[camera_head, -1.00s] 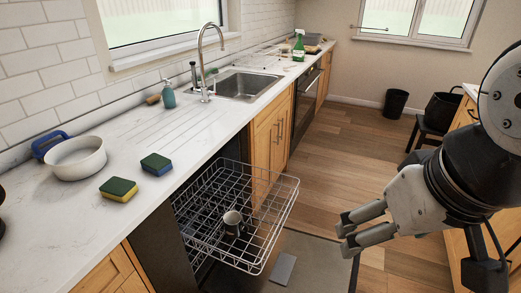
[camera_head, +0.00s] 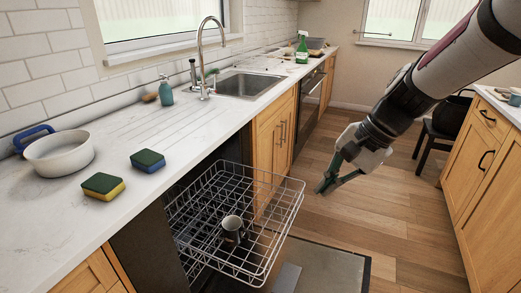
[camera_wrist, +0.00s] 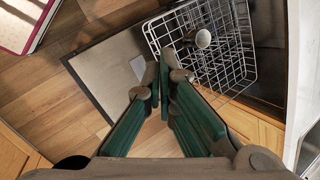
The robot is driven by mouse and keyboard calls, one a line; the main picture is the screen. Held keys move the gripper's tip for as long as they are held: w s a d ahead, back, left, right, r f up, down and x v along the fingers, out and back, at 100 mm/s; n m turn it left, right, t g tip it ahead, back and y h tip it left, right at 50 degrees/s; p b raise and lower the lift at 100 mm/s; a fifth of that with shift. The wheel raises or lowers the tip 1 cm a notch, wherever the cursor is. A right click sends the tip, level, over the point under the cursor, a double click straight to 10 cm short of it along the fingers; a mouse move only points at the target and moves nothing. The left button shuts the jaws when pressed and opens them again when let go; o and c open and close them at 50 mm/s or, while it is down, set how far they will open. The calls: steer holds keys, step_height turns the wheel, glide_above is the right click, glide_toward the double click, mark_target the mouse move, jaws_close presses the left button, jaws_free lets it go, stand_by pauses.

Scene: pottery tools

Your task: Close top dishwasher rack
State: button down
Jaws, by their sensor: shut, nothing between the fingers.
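The top dishwasher rack (camera_head: 283,232) is a white wire basket, pulled out from under the counter over the floor. A metal mug (camera_head: 232,230) stands in it. My gripper (camera_head: 319,191) is just right of the rack's front edge in the head view, with its fingers together and nothing held. In the wrist view my gripper (camera_wrist: 163,62) points toward the rack (camera_wrist: 253,72), with its fingertips beside the rack's front edge. I cannot tell whether they touch it. The mug also shows in the wrist view (camera_wrist: 203,39).
The counter (camera_head: 75,215) above the dishwasher holds a white pan (camera_head: 60,155), two sponges (camera_head: 148,160) and a soap bottle (camera_head: 166,93). Wooden cabinets (camera_head: 487,165) stand at right. The floor between is clear.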

steer(key=w+d+f+m+t+y+b, duration=0.1)
steer(key=w+d+f+m+b, duration=0.4)
steer(key=f, duration=0.6)
steer(key=w+d+f+m+t+y+b, duration=0.1)
steer(key=w+d+f+m, duration=0.25)
steer(key=w+f, duration=0.55)
steer(key=w+d+f+m+t+y+b, duration=0.1)
steer(key=w+d+f+m+b, duration=0.3)
steer(key=f, duration=0.9)
glide_toward(287, 229)
step_height(287, 229, down, 3)
steer(key=shift+w+a+r+m+b, duration=0.1)
steer(key=shift+w+a+m+b, duration=0.3)
steer(key=shift+a, duration=0.3)
steer(key=shift+w+a+m+b, duration=0.1)
steer(key=shift+w+a+b, duration=0.1)
steer(key=shift+w+a, duration=0.4)
steer(key=shift+s+a, duration=0.15)
steer(key=shift+a, duration=0.05)
